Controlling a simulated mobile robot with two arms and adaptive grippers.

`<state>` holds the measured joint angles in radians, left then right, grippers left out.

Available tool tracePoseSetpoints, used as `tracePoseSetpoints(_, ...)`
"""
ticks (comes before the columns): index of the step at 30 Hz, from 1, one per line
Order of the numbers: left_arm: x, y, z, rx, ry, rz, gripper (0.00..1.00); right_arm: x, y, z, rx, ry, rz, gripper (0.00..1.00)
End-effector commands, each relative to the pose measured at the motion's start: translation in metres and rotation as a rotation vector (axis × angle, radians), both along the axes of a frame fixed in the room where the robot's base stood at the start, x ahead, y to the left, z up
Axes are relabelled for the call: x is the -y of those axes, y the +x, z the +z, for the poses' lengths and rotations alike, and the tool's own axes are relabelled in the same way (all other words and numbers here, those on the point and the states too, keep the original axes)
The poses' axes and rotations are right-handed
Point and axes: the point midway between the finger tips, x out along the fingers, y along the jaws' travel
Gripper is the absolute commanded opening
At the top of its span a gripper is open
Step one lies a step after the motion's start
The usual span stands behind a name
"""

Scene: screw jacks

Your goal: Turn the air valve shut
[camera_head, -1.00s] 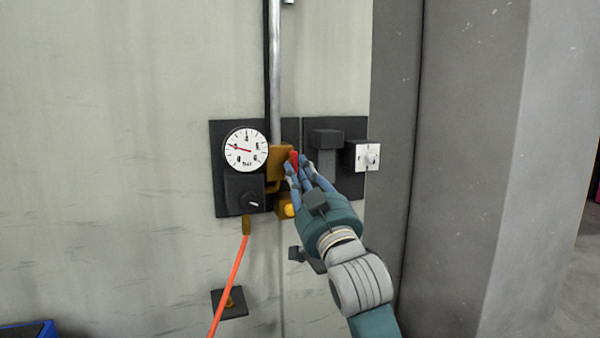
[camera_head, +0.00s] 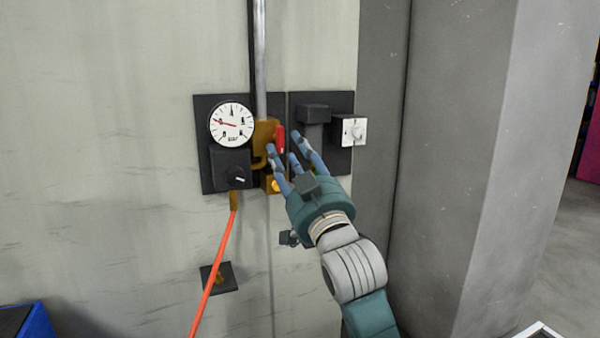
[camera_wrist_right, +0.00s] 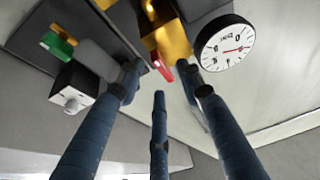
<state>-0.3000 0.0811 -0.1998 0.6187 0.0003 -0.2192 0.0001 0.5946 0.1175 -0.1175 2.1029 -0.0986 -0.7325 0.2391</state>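The air valve is a brass body (camera_head: 263,133) on a dark wall panel, with a red lever handle (camera_head: 280,139) that stands about upright. In the right wrist view, the red handle (camera_wrist_right: 163,70) shows beyond the fingertips, below the brass body (camera_wrist_right: 168,40). My right gripper (camera_head: 284,146) is open, its blue fingers spread. The fingertips are close to the handle, with nothing held between them. In the right wrist view, the gripper (camera_wrist_right: 163,76) shows clear gaps between its fingers. Whether a finger touches the handle cannot be told. My left gripper is out of view.
A round white gauge (camera_head: 232,124) is left of the valve, with a dark knob unit (camera_head: 232,170) below it. An orange hose (camera_head: 215,265) hangs down from there. A white switch box (camera_head: 350,131) is to the right, before a grey pillar (camera_head: 460,170).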

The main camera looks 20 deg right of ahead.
Motion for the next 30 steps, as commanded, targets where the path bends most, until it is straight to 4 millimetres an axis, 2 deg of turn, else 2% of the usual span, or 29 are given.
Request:
tracePoseSetpoints(6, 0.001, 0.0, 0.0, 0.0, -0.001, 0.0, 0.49, 0.002, -0.045, -0.02, -0.001, 0.001, 0.0, 0.36)
tracePoseSetpoints(13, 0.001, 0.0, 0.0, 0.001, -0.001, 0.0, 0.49, 0.003, -0.079, -0.033, 0.0, 0.001, 0.0, 0.36)
tracePoseSetpoints(18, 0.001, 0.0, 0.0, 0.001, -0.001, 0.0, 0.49, 0.003, -0.088, -0.036, 0.001, 0.0, -0.001, 0.36)
tracePoseSetpoints(30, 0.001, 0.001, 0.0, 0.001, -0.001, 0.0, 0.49, 0.003, -0.088, -0.036, 0.001, 0.001, -0.001, 0.36)
